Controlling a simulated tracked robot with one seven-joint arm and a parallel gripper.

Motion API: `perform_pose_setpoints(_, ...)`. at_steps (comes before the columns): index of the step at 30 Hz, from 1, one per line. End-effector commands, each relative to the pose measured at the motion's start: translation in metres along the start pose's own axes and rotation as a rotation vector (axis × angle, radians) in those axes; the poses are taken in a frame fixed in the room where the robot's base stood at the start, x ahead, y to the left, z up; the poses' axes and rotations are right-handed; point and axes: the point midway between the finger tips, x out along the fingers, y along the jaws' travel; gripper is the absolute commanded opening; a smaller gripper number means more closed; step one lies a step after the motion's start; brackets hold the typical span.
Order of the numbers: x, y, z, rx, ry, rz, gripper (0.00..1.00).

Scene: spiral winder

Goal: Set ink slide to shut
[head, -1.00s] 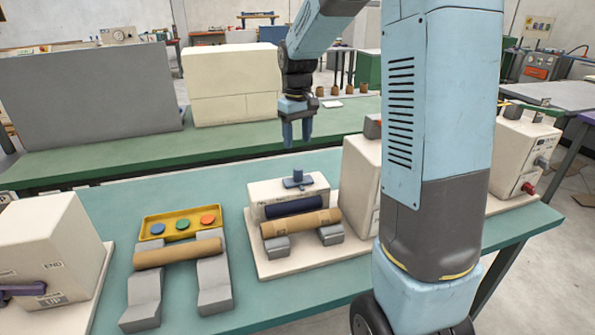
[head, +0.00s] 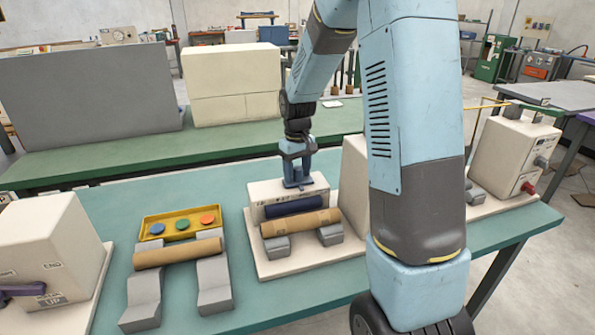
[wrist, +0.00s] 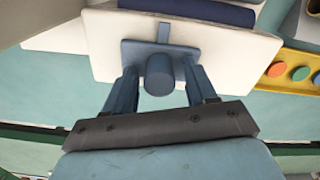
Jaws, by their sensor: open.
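The ink slide (wrist: 160,73) is a blue knob on a flat blue plate, on top of the cream ink unit (head: 262,190). A dark blue roller (head: 293,207) lies along the unit's front. My gripper (head: 297,182) is down at the slide and hides most of the knob in the head view. In the wrist view my gripper's (wrist: 160,88) two blue fingers stand on either side of the knob, with gaps showing. It is open. Any markings by the slide are too small or hidden to read.
A brown tube (head: 300,222) rests in front of the roller on grey supports. To the left are a yellow tray (head: 181,223) with coloured discs and another brown tube (head: 178,252). A cream box (head: 354,190) stands close on the right.

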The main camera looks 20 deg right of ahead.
Motion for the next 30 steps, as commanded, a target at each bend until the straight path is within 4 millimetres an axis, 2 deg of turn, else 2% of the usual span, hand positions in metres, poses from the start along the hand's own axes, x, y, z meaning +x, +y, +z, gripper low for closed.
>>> perform_pose_setpoints(4, -0.0001, -0.0002, 0.0000, 0.000, 0.000, 0.000, 0.54)
perform_pose_setpoints(21, -0.0005, -0.0005, -0.0004, -0.001, 0.000, 0.000, 0.00)
perform_pose_setpoints(30, -0.0008, -0.0005, -0.0011, -0.001, 0.002, 0.001, 0.00)
